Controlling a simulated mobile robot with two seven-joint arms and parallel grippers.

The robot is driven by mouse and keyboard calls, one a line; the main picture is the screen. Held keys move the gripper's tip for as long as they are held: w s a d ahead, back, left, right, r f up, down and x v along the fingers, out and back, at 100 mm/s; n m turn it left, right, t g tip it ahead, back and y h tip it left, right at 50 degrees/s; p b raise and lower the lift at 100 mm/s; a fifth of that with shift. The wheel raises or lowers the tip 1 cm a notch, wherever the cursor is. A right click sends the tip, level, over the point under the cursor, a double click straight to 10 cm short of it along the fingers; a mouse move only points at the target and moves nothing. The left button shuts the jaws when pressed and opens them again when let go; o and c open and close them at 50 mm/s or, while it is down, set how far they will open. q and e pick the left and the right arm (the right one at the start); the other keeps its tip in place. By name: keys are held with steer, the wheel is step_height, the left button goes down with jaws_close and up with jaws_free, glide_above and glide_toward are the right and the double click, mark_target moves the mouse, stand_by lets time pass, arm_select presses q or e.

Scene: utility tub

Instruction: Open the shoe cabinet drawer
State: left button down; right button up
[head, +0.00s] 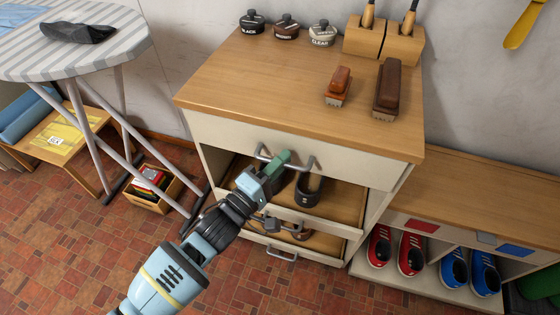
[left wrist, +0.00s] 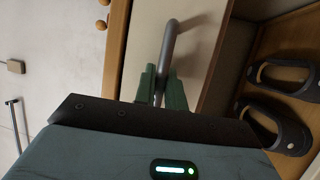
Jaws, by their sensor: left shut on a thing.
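The shoe cabinet (head: 215,85) has a wooden top and a cream drawer front (head: 225,130) just under it, which looks closed. A grey bar handle (head: 312,162) is fixed across that front. My left gripper (head: 284,158) reaches in from the lower left and is shut on the handle, left of its middle. In the left wrist view the green fingertips (left wrist: 161,76) close around the handle (left wrist: 171,42), close to the drawer front (left wrist: 203,30). Part of the handle is hidden by the fingers. My right gripper is not in view.
Below are open compartments with dark shoes (head: 308,190) and a lower handle (head: 281,254). Polish tins (head: 286,27) and brushes (head: 387,88) stand on top. An ironing board (head: 75,60) is left, a low shoe bench (head: 490,195) right. Tiled floor in front is free.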

arm_select(q)
steer(key=shift+s, duration=0.1)
steer(key=s+a+p, duration=0.3)
steer(key=s+p, duration=0.1)
steer(key=s, duration=0.7)
steer(key=s+a+p, duration=0.4)
steer(key=s+p, duration=0.1)
steer(key=s, duration=0.6)
steer(key=shift+s+a, duration=0.2)
steer(key=shift+s, duration=0.05)
steer(key=c, duration=1.5)
jaws_free()
